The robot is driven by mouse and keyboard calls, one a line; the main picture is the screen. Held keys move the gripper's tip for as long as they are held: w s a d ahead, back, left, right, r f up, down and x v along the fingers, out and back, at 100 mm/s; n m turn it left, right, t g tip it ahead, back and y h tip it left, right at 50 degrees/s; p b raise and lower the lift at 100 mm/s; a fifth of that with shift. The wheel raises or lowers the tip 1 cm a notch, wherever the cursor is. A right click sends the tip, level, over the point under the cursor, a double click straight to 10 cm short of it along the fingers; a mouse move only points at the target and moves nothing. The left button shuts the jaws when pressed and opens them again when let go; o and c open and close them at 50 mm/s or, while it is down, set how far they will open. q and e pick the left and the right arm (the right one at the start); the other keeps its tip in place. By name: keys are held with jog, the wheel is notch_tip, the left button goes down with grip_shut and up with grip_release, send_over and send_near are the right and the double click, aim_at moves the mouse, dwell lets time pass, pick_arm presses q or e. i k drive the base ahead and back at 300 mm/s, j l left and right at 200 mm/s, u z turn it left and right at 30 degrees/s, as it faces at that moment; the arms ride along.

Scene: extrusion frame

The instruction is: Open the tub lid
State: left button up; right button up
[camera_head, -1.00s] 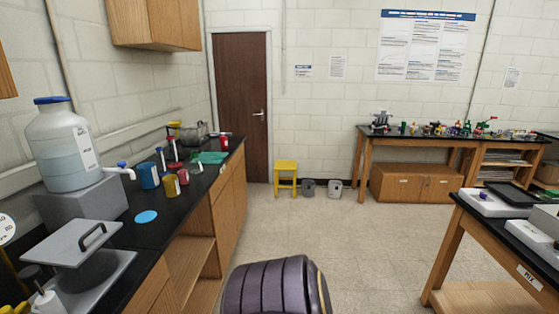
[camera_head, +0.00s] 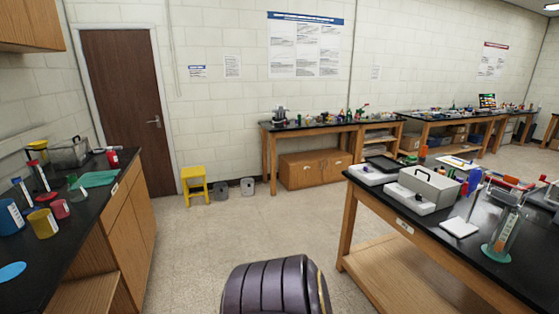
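Neither of my grippers is in view. A grey box with a black handle on top (camera_head: 429,186) sits on the right bench and looks shut. Another grey metal container (camera_head: 69,152) stands at the far end of the left counter; it is small and I cannot tell if it is lidded. I cannot tell from this view which of these, if either, is the tub.
The left black counter (camera_head: 95,208) holds colored cups and a green cloth (camera_head: 100,179). The right bench (camera_head: 350,255) carries white trays and a glass cylinder (camera_head: 502,235). A yellow stool (camera_head: 194,185) stands by the door (camera_head: 122,100).

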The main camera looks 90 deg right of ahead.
aim_at(441, 183)
jog(key=z, duration=4)
